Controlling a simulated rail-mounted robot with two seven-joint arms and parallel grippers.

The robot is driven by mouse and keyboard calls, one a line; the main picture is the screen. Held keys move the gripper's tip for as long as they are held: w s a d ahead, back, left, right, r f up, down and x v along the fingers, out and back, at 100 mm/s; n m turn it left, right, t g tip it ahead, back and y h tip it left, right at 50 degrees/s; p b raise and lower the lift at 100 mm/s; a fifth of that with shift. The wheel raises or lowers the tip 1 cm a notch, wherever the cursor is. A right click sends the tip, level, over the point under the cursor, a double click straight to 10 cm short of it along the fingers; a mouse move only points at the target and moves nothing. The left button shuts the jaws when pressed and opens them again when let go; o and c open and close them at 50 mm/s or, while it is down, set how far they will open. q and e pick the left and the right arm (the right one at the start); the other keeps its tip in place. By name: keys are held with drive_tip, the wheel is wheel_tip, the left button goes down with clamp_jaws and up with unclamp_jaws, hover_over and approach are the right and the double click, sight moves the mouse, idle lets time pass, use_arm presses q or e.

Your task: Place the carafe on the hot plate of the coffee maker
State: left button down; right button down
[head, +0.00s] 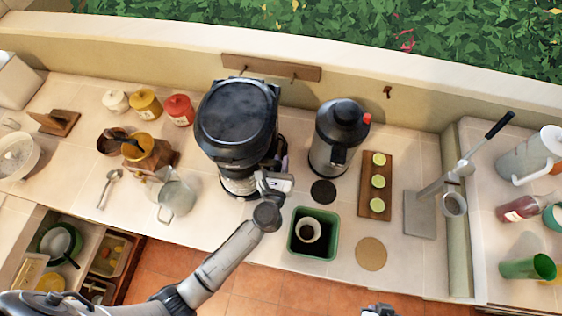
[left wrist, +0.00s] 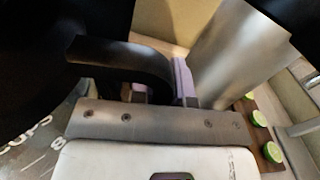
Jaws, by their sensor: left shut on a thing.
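The black coffee maker (head: 237,115) stands against the back wall, left of centre in the head view. The glass carafe (head: 240,184) is at its lower front, partly covered by the machine's top, so I cannot tell whether it rests on the hot plate, which is hidden. In the left wrist view the carafe (left wrist: 38,140) shows printed cup marks and a dark curved handle (left wrist: 120,54). My left gripper (head: 272,170) is at the carafe's right side, shut on this handle. My right gripper (head: 378,310) just shows at the bottom edge; its jaws are not clear.
A steel airpot (head: 338,140) stands right of the coffee maker, with a black round mat (head: 323,191) before it. A green bin (head: 314,232) stands near the counter's front edge. A glass pitcher (head: 176,196) is to the left. A board (head: 376,205) holds lime slices.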

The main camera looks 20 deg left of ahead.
use_arm(q)
drive_tip(key=shift+f, duration=0.1)
drive_tip(key=c, duration=1.1)
unclamp_jaws()
drive_tip(key=shift+s, duration=0.1)
drive_tip(key=s+d+b, duration=0.2)
drive_tip(key=s, duration=0.9)
drive_tip(key=shift+s+b, duration=0.3)
drive_tip(key=shift+s, duration=0.05)
drive_tip(key=shift+d, duration=0.1)
